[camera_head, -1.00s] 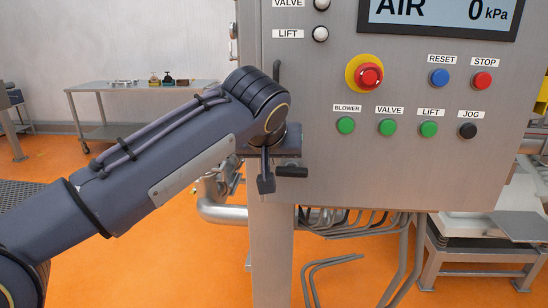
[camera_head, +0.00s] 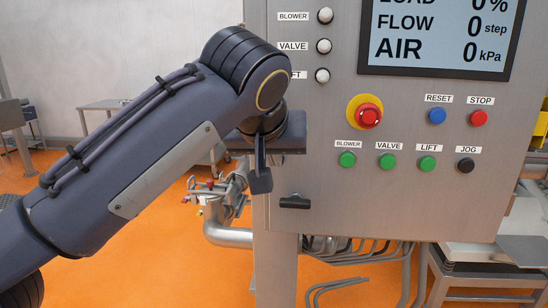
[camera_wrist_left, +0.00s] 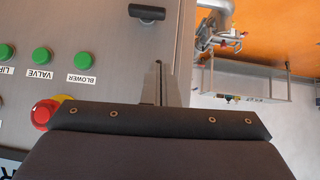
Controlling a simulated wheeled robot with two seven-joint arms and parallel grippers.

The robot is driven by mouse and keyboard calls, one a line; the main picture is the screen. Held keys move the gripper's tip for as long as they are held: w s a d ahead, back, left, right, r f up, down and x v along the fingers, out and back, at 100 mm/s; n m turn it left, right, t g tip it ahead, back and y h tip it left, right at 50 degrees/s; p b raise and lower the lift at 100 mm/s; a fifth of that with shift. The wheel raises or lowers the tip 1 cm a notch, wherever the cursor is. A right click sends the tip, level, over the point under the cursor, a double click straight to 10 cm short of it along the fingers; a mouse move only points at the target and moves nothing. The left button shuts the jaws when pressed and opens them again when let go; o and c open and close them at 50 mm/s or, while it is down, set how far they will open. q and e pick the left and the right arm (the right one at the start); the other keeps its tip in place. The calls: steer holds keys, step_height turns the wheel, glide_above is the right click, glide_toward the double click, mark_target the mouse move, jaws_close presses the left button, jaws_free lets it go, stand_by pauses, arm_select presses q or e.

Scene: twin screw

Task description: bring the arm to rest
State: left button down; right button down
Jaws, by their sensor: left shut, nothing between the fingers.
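My left arm comes in from the left, and its gripper (camera_head: 260,182) hangs downward in front of the left edge of the steel control cabinet (camera_head: 400,210). The fingers are shut with nothing between them. They also show closed together in the left wrist view (camera_wrist_left: 158,85). A black latch handle (camera_head: 295,202) on the cabinet's lower left corner is below and right of the fingertips, apart from them. It also shows in the left wrist view (camera_wrist_left: 147,13). My right gripper is in neither view.
The cabinet carries a red emergency stop (camera_head: 368,115), a green blower button (camera_head: 347,160), other buttons, lamps and a display (camera_head: 440,35). Pipes (camera_head: 228,235) run below left of it. A side table (camera_head: 105,105) stands at the back left. Orange floor lies open at lower left.

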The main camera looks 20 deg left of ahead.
arm_select(q)
steer(key=s+a+f+m+g+h, duration=0.1)
steer(key=s+a+f, duration=0.1)
steer(key=f, duration=0.2)
steer(key=s+a+f+h+p, duration=0.1)
steer(key=s+f, duration=0.1)
steer(key=f, duration=0.3)
steer(key=s+a+f+m+g+h, duration=0.1)
steer(key=s+a+f, duration=0.1)
steer(key=s+f, duration=0.15)
steer(key=s+d+f+h, duration=0.1)
steer(key=s+d+f, duration=0.1)
steer(key=s+f, duration=0.4)
steer(key=s+d+f+g+h+p, duration=0.1)
steer(key=s+d+f, duration=0.1)
steer(key=s+f, duration=0.4)
step_height(320, 180, down, 6)
steer(key=shift+s+d+r+h+p, duration=0.2)
steer(key=shift+s+d+h+p, duration=0.1)
steer(key=shift+h, duration=0.1)
